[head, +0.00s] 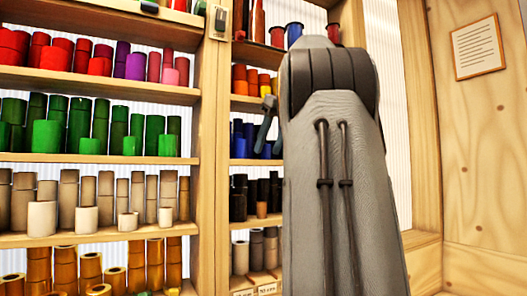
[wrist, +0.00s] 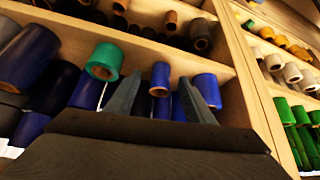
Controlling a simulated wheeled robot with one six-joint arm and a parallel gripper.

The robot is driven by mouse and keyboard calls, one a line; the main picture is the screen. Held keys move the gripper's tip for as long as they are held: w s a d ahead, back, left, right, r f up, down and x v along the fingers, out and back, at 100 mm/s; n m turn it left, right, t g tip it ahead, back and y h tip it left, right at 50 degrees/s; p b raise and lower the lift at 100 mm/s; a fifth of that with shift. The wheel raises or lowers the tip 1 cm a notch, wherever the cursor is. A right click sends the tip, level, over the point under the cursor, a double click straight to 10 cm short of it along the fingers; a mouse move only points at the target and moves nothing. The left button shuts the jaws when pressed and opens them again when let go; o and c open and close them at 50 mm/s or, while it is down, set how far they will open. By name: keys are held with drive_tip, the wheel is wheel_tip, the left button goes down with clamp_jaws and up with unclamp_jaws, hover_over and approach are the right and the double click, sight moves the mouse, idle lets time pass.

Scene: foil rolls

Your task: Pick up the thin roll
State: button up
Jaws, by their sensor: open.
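My gripper (wrist: 160,82) is open in the wrist view, its two dark grey fingers pointing at a shelf of blue rolls. A thin blue roll (wrist: 160,74) with a brown core shows between the fingertips. I cannot tell whether it is between the fingers in depth or just beyond them; no contact shows. In the head view my gripper (head: 267,108) is a small part showing left of my arm, in front of the blue rolls (head: 240,138). My arm hides the rest of that shelf.
A green roll (wrist: 104,62) and a wider blue roll (wrist: 206,92) stand close on either side of the thin one. A wooden upright (wrist: 240,65) divides this bay from one with green rolls (wrist: 285,112). Shelf boards lie above and below the blue row.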

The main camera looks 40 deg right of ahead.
drive_tip(key=shift+x, duration=0.85)
drive_tip(key=shift+c, duration=0.2)
drive_tip(key=c, duration=1.1)
drive_tip(key=shift+o, duration=0.2)
drive_tip(key=shift+s+r, duration=0.1)
drive_tip(key=shift+r, duration=0.05)
